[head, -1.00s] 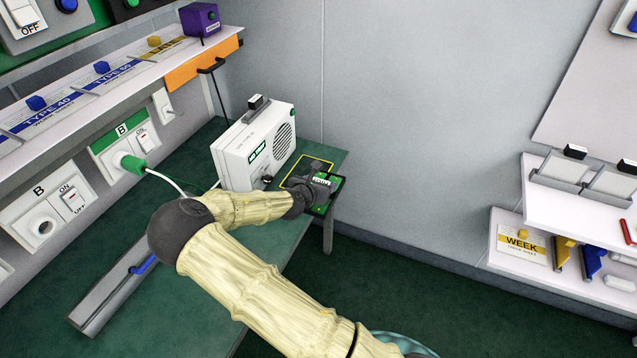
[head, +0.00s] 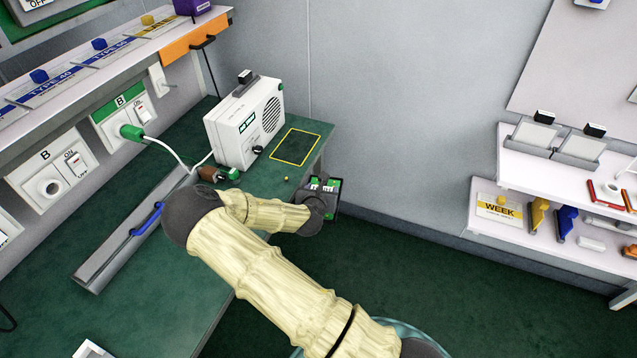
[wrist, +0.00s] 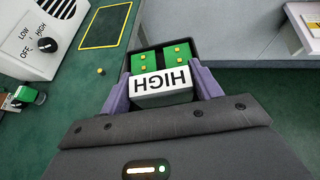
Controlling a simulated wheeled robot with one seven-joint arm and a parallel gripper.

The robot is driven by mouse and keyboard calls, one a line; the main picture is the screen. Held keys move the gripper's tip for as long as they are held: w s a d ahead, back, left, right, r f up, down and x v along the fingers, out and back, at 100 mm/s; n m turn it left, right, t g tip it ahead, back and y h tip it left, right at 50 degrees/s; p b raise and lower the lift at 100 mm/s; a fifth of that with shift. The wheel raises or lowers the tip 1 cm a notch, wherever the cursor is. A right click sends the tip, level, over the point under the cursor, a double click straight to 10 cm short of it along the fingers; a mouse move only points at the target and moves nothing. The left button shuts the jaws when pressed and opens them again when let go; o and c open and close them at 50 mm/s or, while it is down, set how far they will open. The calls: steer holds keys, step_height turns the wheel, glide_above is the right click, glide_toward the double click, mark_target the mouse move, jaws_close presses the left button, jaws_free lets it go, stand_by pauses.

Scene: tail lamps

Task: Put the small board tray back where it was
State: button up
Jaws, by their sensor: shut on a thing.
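The small board tray is dark with green boards in it and a white block marked HIGH at its near side; it shows in the wrist view (wrist: 164,54) and in the head view (head: 333,187). My gripper (wrist: 164,88) has its two purple fingers on either side of the HIGH block and is shut on the tray. In the head view my gripper (head: 318,196) is partly hidden by my own wrist. The tray is held beyond the bench's right edge, over the floor. A yellow outlined rectangle (head: 295,148) on the green bench (head: 262,180) is empty.
A white box with a speaker grille (head: 244,122) stands beside the outline. A green-ended plug (head: 230,173) and a tiny yellow knob (head: 286,179) are on the bench near it. White shelves (head: 560,170) stand at right, with open floor between.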

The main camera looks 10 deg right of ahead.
mark_target(326, 223)
steer(key=s+f+n+y, duration=0.1)
steer(key=s, duration=0.1)
steer(key=s+f+y, duration=0.1)
steer(key=s+f, duration=0.1)
steer(key=s+f+n, duration=0.1)
steer(key=s+f, duration=0.1)
steer(key=shift+s+a+f+n+t+y, duration=0.1)
steer(key=shift+s+f+n+t+y, duration=0.1)
steer(key=shift+n+t+y, duration=0.15)
steer(key=s+a+f+n+y, duration=0.1)
steer(key=s+f+n+y, duration=0.1)
steer(key=s, duration=0.4)
steer(key=shift+s+a+f+y, duration=0.25)
steer(key=shift+a+f+y, duration=0.05)
steer(key=shift+a+y, duration=0.05)
steer(key=shift+s, duration=0.1)
